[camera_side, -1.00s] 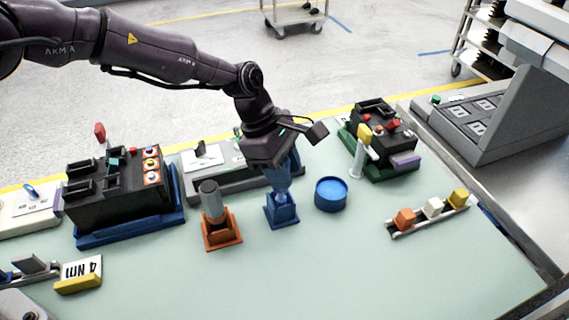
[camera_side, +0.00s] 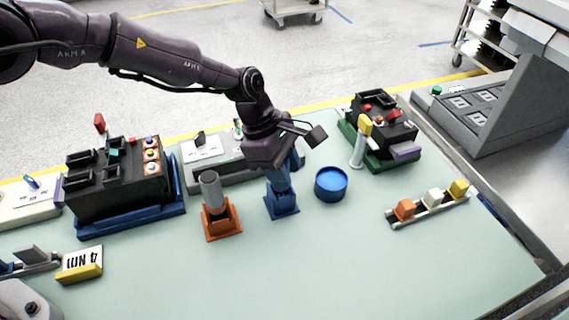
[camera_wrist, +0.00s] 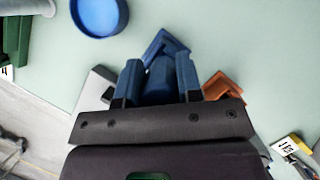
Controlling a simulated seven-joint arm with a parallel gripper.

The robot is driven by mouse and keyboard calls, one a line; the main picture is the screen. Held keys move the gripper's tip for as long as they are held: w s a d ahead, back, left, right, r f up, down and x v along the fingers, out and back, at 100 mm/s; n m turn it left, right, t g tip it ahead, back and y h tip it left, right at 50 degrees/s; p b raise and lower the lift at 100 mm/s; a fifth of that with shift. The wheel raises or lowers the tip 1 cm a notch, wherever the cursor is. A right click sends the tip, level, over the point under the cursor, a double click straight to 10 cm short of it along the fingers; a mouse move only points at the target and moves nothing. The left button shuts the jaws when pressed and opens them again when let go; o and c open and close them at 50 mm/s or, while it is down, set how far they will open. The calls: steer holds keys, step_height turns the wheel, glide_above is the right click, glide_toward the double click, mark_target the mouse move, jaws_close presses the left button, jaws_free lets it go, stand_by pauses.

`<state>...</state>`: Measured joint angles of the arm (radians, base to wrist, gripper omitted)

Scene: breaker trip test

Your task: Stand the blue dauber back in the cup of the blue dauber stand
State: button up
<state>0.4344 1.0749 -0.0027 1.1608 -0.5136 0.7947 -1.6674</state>
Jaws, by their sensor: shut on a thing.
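The blue dauber stand (camera_side: 282,208) stands on the mat in the middle of the side view; its square base also shows ahead of the fingers in the wrist view (camera_wrist: 172,44). My gripper (camera_wrist: 159,80) is shut on the blue dauber (camera_wrist: 159,88), which shows between the two blue fingers. In the side view my gripper (camera_side: 279,178) points down right over the stand, and the dauber's lower end is at the cup. The fingers and wrist hide most of the dauber, and I cannot tell how deep it sits in the cup.
An orange stand (camera_side: 222,228) holding a grey-topped dauber (camera_side: 210,186) is close on the left. A round blue dish (camera_side: 331,184) is close on the right. A grey panel (camera_side: 207,157) and black breakers lie behind. The front of the mat is clear.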

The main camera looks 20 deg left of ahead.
steer(key=shift+f, duration=0.15)
steer(key=o, duration=1)
steer(key=v, duration=1.3)
